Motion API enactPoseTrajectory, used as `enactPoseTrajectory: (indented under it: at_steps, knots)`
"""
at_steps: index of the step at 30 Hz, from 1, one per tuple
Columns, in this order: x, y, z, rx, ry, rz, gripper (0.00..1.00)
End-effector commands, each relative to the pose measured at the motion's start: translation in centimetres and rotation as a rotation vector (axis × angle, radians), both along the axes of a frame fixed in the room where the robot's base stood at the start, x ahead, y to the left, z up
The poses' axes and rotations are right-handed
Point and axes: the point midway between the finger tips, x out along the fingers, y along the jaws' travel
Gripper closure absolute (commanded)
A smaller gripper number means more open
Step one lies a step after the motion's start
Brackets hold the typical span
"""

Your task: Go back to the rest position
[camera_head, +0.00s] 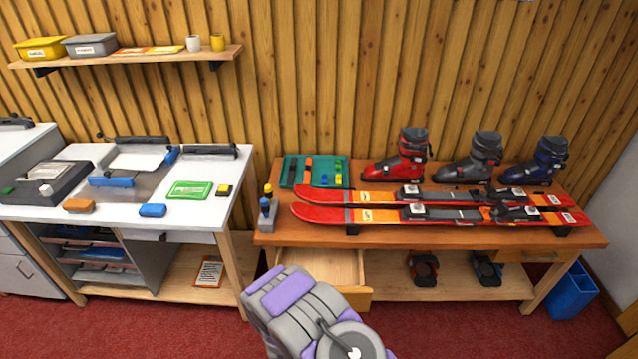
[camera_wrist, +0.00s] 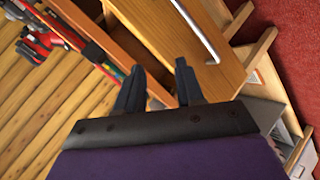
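My gripper (camera_wrist: 158,85) shows in the wrist view with its two dark fingers apart and nothing between them. The light wood front of a drawer (camera_wrist: 212,68), with a pale bar handle (camera_wrist: 196,32), lies just beyond the fingertips. I cannot tell how wide the gap to it is. In the head view, my grey and purple arm is at the bottom middle, and the gripper's fingers do not show there. The drawer (camera_head: 318,265) is pulled out under the wooden bench (camera_head: 440,236), and the visible part of its inside looks empty. My arm hides part of its front.
Red skis (camera_head: 400,216), a green tray (camera_head: 290,178) of tools and several ski boots (camera_head: 398,160) stand on the bench. A white worktable (camera_head: 110,205) is at left, a blue bin (camera_head: 573,292) at right. Red carpet (camera_head: 450,330) in front looks clear.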

Motion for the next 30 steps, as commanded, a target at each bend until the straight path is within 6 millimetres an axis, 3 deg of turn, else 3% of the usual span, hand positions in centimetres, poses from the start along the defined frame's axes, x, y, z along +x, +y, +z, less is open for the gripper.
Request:
enactPoseTrajectory:
  at_steps: [5, 14, 23, 30]
  knots:
    - [1.4, -0.5, 4.4, 0.13, 0.087, -0.09, 0.63]
    - [0.8, -1.6, 11.9, 0.321, 0.248, -0.22, 0.63]
    - [-2.9, -3.3, 19.9, 0.468, 0.413, -0.337, 0.63]
    - [-7.9, -5.0, 26.2, 0.552, 0.54, -0.426, 0.63]
